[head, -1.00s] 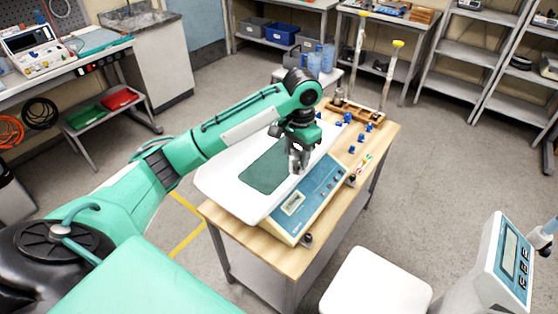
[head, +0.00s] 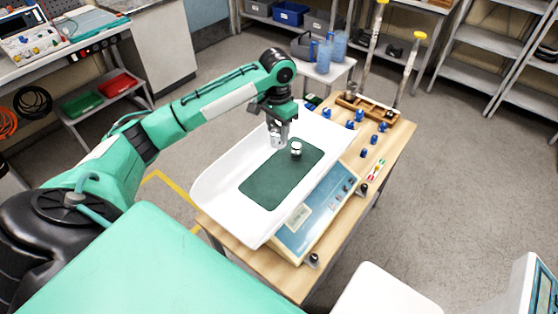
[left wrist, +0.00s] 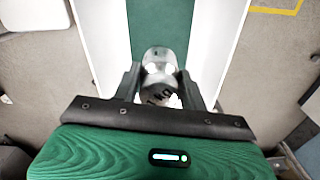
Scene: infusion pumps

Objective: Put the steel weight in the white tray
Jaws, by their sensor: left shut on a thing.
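The white tray (head: 222,186) is the long pan on top of a blue-and-cream scale, with a green mat (head: 270,186) inside it. My left gripper (head: 278,143) is over the far part of the tray, pointing down. It is shut on a shiny steel weight (left wrist: 158,85), which shows between its fingers in the left wrist view; the dark marks on it are unreadable. A small steel piece with a dark band (head: 296,149) stands upright on the mat, just right of the gripper. I cannot tell whether the held weight touches the tray. My right gripper is out of view.
The scale (head: 300,222) stands on a wooden-topped table (head: 385,148). The near part of the mat is clear.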

